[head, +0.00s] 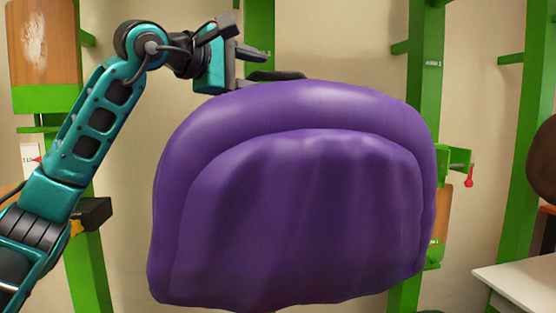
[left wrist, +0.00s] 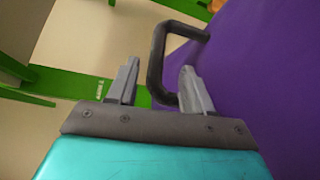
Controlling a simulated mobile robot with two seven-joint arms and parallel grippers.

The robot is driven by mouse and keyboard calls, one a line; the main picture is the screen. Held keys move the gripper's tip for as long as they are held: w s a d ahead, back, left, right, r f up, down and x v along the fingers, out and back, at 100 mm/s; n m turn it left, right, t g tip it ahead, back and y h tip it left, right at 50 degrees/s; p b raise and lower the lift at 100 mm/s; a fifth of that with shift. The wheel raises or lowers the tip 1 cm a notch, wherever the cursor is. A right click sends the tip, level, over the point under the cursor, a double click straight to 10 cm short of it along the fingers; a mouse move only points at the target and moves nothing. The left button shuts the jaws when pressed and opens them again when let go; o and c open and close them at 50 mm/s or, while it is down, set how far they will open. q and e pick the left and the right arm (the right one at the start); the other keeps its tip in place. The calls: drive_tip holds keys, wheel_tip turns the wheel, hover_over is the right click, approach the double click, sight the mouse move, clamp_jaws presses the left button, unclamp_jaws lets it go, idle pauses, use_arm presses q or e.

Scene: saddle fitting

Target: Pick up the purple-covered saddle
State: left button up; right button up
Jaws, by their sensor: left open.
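The purple-covered saddle (head: 295,205) fills the middle of the head view, large and rounded, with a wrinkled panel inside a smooth rim. Its purple side also fills the right of the left wrist view (left wrist: 265,85). A black handle (head: 277,76) stands on its top edge. My left gripper (head: 250,67) is open at the handle's left end. In the left wrist view the handle (left wrist: 156,65) shows between the two open fingers (left wrist: 158,85), close to the right one. I cannot tell whether they touch. My right gripper is not in view.
Green upright posts (head: 425,60) with side arms stand behind the saddle against a beige wall. A red-tipped hook (head: 469,178) sticks out at the right. A white table (head: 515,280) is at the lower right. Open space lies above the saddle.

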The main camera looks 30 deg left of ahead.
sight(276, 72)
use_arm(q)
drive_tip(key=x, duration=0.6)
drive_tip(key=shift+w+d+r, duration=0.2)
drive_tip(key=shift+w+d, duration=0.05)
drive_tip(key=shift+d, duration=0.05)
clamp_jaws()
idle(1.1)
drive_tip(key=shift+s+r, duration=0.1)
drive_tip(key=shift+r, duration=0.15)
